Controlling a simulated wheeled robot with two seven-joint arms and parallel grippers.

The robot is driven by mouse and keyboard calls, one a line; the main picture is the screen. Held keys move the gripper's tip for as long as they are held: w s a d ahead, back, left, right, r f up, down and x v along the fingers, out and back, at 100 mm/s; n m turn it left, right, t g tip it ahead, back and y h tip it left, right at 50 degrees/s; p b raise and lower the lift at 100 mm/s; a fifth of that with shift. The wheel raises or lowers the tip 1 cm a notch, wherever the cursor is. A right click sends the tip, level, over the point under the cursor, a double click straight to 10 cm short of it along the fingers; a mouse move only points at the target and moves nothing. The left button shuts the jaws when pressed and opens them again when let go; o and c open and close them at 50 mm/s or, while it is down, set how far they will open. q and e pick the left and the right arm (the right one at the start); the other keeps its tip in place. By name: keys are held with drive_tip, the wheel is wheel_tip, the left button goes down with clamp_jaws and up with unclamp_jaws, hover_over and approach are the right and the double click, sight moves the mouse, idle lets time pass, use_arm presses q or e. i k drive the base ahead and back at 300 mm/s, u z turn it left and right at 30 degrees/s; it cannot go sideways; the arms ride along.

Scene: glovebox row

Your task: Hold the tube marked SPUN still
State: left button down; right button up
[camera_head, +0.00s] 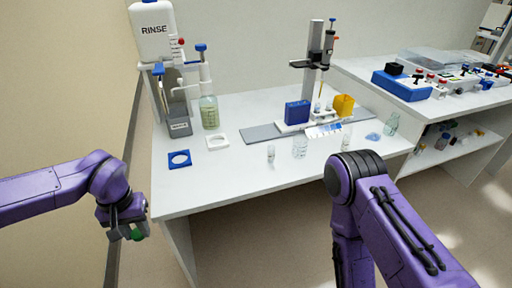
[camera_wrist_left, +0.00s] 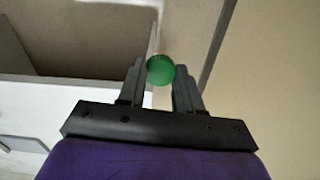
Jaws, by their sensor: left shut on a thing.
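My left gripper (camera_head: 126,232) is at the lower left of the head view, off the left front corner of the white bench. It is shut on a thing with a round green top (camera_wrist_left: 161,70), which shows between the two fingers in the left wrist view. The green also shows below the fingers in the head view (camera_head: 137,234). I cannot read any SPUN mark on it, and the rest of its body is hidden. My right arm comes in at the lower right, but its gripper is out of view.
A stand (camera_head: 312,60) is at the back. The bench's front left is clear.

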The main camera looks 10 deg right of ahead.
sight(347, 139)
drive_tip(key=z, duration=0.3)
drive_tip(key=i, duration=0.75)
drive_tip(key=z, duration=0.55)
